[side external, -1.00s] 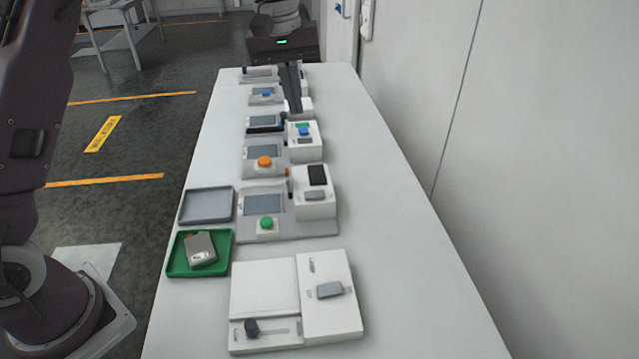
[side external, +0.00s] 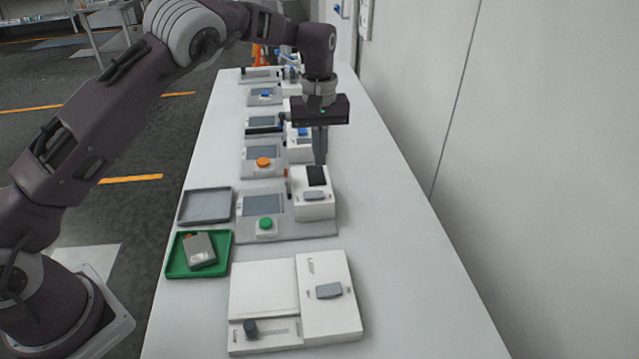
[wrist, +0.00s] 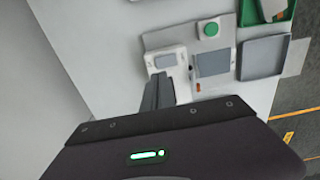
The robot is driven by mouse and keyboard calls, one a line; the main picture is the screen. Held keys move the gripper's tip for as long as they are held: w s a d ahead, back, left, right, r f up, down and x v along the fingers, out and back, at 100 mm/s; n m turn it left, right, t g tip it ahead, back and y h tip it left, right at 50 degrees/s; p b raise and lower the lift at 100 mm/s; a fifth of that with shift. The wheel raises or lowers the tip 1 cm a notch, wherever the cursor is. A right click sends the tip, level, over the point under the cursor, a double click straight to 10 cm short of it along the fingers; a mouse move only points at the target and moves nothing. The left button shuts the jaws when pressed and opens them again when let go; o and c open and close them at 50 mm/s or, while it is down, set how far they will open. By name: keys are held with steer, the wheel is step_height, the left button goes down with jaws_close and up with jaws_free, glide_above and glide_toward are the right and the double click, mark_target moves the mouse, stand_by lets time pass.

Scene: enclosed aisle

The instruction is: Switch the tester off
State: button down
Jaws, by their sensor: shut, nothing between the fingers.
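A white box with a dark display and a grey rocker switch (side external: 314,195) stands on the right of a grey panel unit; I cannot read a label that says it is the tester. The rocker also shows in the wrist view (wrist: 165,60). Its position, on or off, cannot be told. The same unit has a grey screen (side external: 263,205) and a green button (side external: 266,223). My gripper (side external: 320,161) points down with its fingers together and empty, at the far end of the white box. In the wrist view the fingertips (wrist: 158,78) appear beside the box; contact cannot be told.
A white lettered panel with a rocker (side external: 329,291) and a slider (side external: 251,328) lies nearest. A grey tray (side external: 206,206) and a green tray (side external: 172,268) holding a grey device (side external: 199,250) are left. Similar units stand farther back. The table's right side is clear.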

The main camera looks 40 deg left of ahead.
mark_target(319, 194)
step_height(319, 194, down, 9)
steer(key=shift+r, duration=0.2)
steer(key=shift+f, duration=0.2)
stand_by(0.4)
